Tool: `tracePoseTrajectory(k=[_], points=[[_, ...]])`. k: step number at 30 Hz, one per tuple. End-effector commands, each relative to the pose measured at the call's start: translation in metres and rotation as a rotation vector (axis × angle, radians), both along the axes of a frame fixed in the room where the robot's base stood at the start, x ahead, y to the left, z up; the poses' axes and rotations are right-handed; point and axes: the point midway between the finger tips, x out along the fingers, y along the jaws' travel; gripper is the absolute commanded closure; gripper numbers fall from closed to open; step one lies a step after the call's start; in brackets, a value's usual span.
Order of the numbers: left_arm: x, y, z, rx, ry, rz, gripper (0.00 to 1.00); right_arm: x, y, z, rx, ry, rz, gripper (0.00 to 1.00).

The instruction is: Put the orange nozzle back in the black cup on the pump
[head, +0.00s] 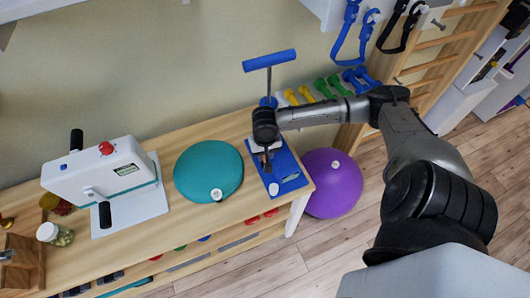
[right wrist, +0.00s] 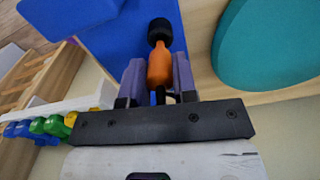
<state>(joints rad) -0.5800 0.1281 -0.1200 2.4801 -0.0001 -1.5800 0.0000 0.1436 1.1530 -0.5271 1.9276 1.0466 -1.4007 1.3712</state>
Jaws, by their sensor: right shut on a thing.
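The pump has a blue T-handle (head: 269,60) and a blue base (head: 284,172), which stands on the wooden bench. My right gripper (head: 266,157) is over the left side of the base. In the right wrist view its two fingers (right wrist: 158,80) are shut on the orange nozzle (right wrist: 160,66). A round black piece (right wrist: 159,29), which looks like the black cup, lies right at the nozzle's far end. I cannot tell whether the nozzle sits inside it or only lines up with it. My left gripper is not in view.
A teal cushion (head: 208,171) lies left of the pump, with a white device (head: 103,180) farther left. Coloured dumbbells (head: 325,89) stand behind. A purple ball (head: 331,183) is right of the bench end. A small white item (head: 273,189) is on the base's front.

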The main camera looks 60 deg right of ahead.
Motion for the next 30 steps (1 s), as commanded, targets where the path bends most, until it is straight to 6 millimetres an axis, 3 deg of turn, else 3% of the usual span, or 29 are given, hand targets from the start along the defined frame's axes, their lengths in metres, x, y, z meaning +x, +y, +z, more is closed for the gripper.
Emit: tracePoseTrajectory(k=[30], points=[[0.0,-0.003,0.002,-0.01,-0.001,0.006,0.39,0.0,0.0,-0.018,0.0,0.0,0.0,0.98]])
